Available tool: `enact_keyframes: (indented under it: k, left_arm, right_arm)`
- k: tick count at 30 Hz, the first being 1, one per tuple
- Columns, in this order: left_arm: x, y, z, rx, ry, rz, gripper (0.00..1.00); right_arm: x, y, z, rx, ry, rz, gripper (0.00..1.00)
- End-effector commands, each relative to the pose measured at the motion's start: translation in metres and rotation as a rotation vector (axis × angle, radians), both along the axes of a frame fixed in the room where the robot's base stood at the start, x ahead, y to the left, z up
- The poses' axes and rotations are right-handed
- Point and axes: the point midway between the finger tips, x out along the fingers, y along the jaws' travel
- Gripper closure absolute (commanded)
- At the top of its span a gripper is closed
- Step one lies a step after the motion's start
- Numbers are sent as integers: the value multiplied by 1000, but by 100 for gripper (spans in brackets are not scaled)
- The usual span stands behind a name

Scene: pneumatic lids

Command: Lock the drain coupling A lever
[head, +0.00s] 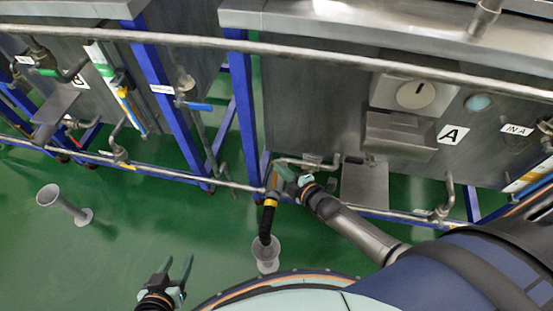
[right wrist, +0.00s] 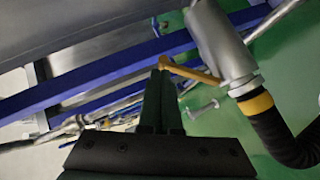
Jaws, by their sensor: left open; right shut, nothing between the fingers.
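The drain coupling A (right wrist: 222,45) is a grey metal cylinder in the right wrist view, with a yellow-banded black hose (right wrist: 285,130) below it. Its lever (right wrist: 190,72) is an orange-tan bar sticking out sideways from the cylinder. My right gripper (right wrist: 161,80) is shut and empty, with its fingertips at the lever's free end. Whether they touch it I cannot tell. In the head view my right gripper (head: 284,174) is beside the coupling, under the tank marked A, and partly hides it. My left gripper (head: 178,270) is open and empty above the green floor, at the bottom.
The hose ends at a grey floor drain funnel (head: 266,250).

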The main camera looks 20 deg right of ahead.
Motion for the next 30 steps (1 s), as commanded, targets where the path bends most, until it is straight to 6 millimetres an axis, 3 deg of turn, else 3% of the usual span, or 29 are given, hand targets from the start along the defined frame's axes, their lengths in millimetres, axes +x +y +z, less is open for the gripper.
enact_keyframes:
  k: [30]
  left_arm:
    - [0, -1, -1, -1, 3, -2, 50]
  right_arm:
    - [-12, 4, -10, -1, -3, -1, 100]
